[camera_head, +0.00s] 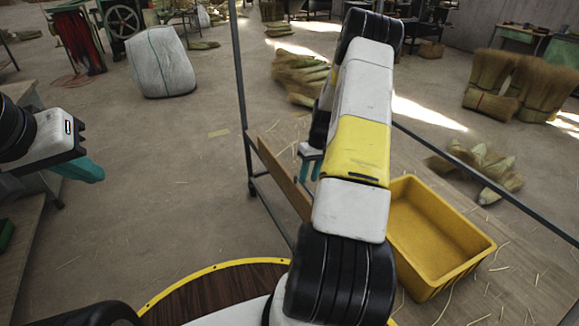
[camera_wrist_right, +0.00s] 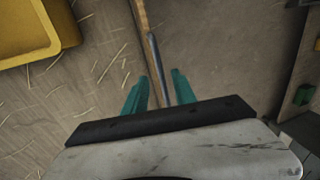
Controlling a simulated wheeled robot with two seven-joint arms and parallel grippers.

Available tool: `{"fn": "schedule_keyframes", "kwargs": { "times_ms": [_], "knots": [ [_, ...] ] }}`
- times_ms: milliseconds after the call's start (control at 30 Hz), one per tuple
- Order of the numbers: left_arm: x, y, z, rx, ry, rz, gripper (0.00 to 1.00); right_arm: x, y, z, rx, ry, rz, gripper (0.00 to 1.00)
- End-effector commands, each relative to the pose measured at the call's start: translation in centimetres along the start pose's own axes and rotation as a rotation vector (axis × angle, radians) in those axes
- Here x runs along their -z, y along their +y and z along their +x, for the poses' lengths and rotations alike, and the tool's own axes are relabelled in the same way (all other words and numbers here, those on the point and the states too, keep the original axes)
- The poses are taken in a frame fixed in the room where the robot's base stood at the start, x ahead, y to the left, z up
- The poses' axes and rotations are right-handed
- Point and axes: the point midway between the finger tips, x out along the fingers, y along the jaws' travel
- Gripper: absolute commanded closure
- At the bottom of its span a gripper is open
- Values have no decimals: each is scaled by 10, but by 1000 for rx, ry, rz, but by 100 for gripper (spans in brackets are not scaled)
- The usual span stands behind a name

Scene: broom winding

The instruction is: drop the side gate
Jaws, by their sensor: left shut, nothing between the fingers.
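The side gate (camera_head: 283,178) is a long brown wooden board, standing upright along the left edge of the cart bed. Its top edge also shows in the right wrist view (camera_wrist_right: 140,14), with a grey metal bar (camera_wrist_right: 157,68) running on from it. My right gripper (camera_head: 310,168) is at the near part of the board, partly hidden by my arm. In the right wrist view its teal fingers (camera_wrist_right: 160,86) are apart, with the bar showing between them. I cannot tell whether they touch it. My left gripper (camera_head: 94,173) is shut and empty at the far left, away from the gate.
A yellow crate (camera_head: 425,284) stands on the cart bed, right of my right arm. A metal post (camera_head: 240,75) rises at the cart's corner. A workbench (camera_head: 38,215) is at the left. Broom bundles (camera_head: 485,165) lie beyond the cart. The floor left of the gate is clear.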

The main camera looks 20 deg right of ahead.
Motion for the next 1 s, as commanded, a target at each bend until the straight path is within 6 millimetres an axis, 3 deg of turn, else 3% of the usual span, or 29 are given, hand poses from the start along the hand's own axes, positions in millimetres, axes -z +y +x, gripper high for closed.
{"fn": "schedule_keyframes", "kwargs": {
  "times_ms": [200,533,700,1000],
  "knots": [
    [0,0,0,0,0,0,100,0,0,24,0,0,0,67],
    [0,0,0,0,0,0,100,0,0,28,-1,1,1,67],
    [0,0,0,0,0,0,100,0,0,28,-1,1,1,100],
    [0,0,0,0,0,0,100,0,0,28,-1,1,1,100]
  ]
}}
